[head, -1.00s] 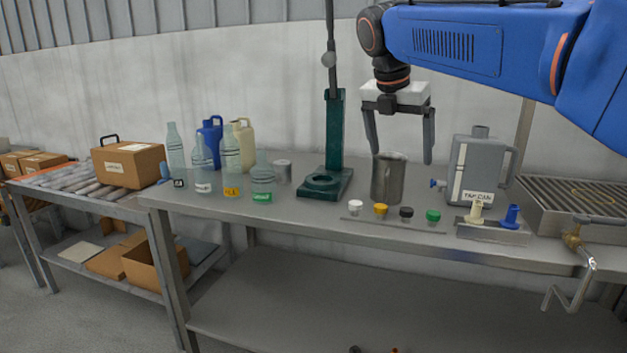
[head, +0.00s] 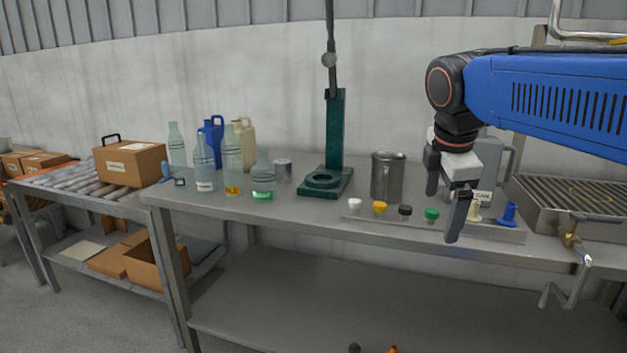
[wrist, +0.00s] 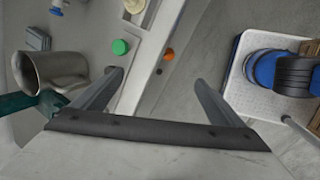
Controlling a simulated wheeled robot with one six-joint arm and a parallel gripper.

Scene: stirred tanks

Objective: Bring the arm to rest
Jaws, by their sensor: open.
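My gripper (head: 445,208) hangs with its fingers pointing down near the front edge of the steel bench (head: 290,212), to the right of the green cap. It is open, with nothing between its fingers. In the wrist view my gripper (wrist: 160,88) shows two spread fingers, with the bench edge and floor beyond them. My blue arm reaches in from the right. The gripper hides part of the grey tap can (head: 490,160) behind it.
A metal jug (head: 388,178) stands left of my gripper. Caps, including a green cap (head: 431,214), sit along the bench front. Bottles and a green stand (head: 335,130) are farther left.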

